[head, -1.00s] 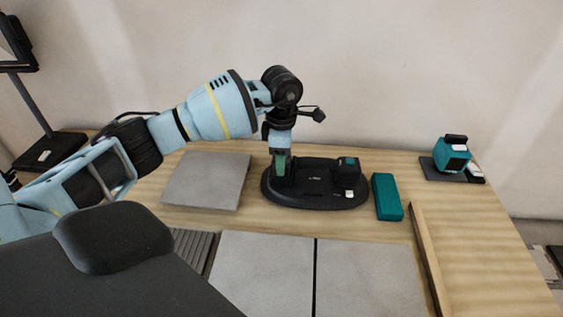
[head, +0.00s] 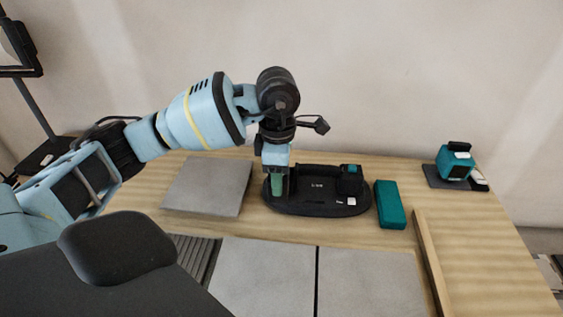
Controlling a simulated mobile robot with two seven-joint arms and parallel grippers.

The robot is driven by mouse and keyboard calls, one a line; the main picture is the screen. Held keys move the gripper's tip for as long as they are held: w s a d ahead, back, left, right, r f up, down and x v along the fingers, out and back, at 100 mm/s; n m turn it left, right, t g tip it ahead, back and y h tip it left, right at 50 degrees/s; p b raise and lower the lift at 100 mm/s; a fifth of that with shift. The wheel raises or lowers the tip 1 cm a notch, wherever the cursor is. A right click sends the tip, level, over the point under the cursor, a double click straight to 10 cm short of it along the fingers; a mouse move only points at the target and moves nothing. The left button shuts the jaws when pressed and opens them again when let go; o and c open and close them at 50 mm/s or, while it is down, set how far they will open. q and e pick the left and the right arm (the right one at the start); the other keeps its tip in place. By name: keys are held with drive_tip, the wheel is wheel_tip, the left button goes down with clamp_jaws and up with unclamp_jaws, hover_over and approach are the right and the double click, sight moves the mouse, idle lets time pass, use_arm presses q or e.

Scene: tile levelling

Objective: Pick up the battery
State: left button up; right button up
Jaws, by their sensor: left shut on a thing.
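My left gripper (head: 277,190) points down at the left end of the black tool (head: 318,208), in front of a light wall. It is shut on a green piece (head: 278,185) that shows between its fingers. I cannot tell whether this piece is the battery or part of the tool, because the fingers hide its edges. At the tool's right end is a black block (head: 349,186) with a teal top. A teal block (head: 390,205) lies on the table just right of the tool. My right gripper is not in view.
A grey tile (head: 207,187) lies left of the tool. Two large grey tiles (head: 262,275) (head: 370,283) are in front, with a wooden strip (head: 431,262) along the right one. A teal device (head: 455,163) stands on a dark base at the back right.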

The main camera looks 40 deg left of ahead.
use_arm(q)
drive_tip(key=s+d, duration=0.4)
drive_tip(key=s, duration=0.3)
drive_tip(key=shift+r, duration=0.4)
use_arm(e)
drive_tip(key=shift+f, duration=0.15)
use_arm(q)
drive_tip(key=shift+r, duration=0.1)
wheel_tip(320, 180, up, 6)
drive_tip(key=p, duration=0.3)
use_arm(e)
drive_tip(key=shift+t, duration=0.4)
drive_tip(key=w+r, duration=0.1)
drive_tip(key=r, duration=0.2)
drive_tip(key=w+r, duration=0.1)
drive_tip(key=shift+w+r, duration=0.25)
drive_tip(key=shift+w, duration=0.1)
